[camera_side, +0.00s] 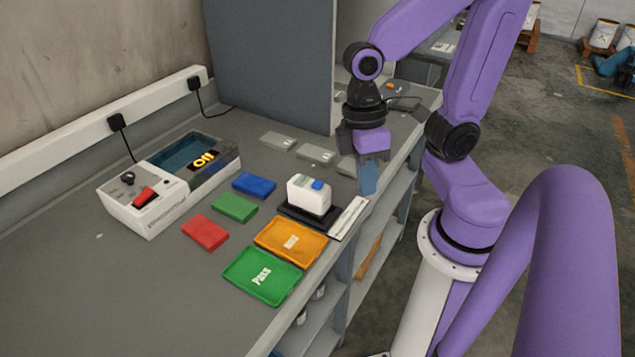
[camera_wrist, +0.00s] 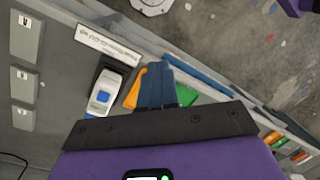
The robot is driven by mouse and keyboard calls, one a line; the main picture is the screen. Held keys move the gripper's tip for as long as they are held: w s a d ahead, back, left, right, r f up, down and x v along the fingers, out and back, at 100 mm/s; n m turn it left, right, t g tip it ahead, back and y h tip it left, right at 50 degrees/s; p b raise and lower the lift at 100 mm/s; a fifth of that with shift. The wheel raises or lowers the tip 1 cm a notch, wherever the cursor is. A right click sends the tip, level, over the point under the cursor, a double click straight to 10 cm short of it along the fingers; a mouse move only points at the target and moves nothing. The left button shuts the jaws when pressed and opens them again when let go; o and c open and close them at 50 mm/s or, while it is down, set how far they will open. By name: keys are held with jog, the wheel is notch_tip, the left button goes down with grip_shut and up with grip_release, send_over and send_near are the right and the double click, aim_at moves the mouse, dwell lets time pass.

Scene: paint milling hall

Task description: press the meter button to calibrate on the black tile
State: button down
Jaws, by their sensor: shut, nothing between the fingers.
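The white meter (camera_side: 309,197) has a blue button (camera_side: 318,184) on top and stands upright on the black tile (camera_side: 293,211) near the bench's front edge. In the wrist view the meter (camera_wrist: 108,83) with its blue button (camera_wrist: 103,96) lies left of my fingers, and the tile (camera_wrist: 97,72) shows beside it. My gripper (camera_side: 368,190) is shut and empty, its blue fingers pointing down to the right of the meter, apart from it. In the wrist view the shut fingers (camera_wrist: 155,72) partly cover the orange and green trays.
An orange tray (camera_side: 269,249) and a green "Pass" tray (camera_side: 237,277) lie in front of the meter. A white label strip (camera_side: 347,218) lies beside the tile. Red (camera_side: 205,233), green (camera_side: 235,208) and blue (camera_side: 254,185) blocks lie left, near a white machine (camera_side: 145,214). Grey numbered plates (camera_side: 315,154) lie behind.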

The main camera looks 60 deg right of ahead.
jog(key=w+m+g, duration=0.1)
jog(key=w+m, duration=0.1)
jog(key=m, duration=0.1)
notch_tip(320, 180, up, 4)
jog(key=m+t+y, duration=0.1)
jog(key=m+y, duration=0.8)
jog(key=m, duration=0.3)
send_over(318, 185)
jog(key=d, duration=0.2)
jog(key=shift+w+a+f, duration=0.15)
jog(key=shift+w+a, duration=0.1)
jog(key=shift+f, duration=0.1)
jog(key=shift+f, duration=4.35)
jog(key=shift+f, duration=0.15)
jog(key=shift+f, duration=0.25)
